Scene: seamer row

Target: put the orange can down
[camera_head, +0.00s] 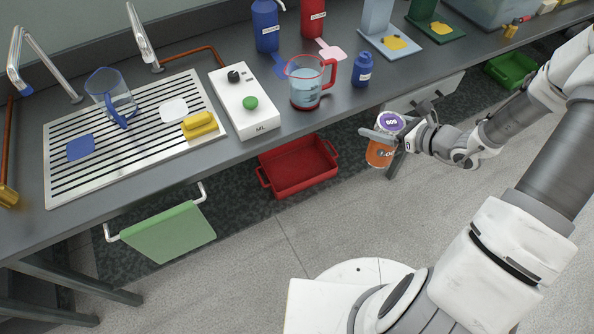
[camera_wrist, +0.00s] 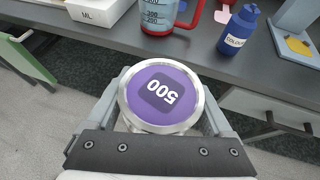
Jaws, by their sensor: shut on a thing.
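The can's side and base are hidden in that view. The grey counter (camera_head: 330,125) lies beyond the can, with bare surface near its front edge.
A red-handled measuring jug (camera_head: 306,88) and a blue bottle (camera_head: 362,70) stand on the counter near the can. A red crate (camera_head: 300,168) and a green crate (camera_head: 512,68) sit below the counter.

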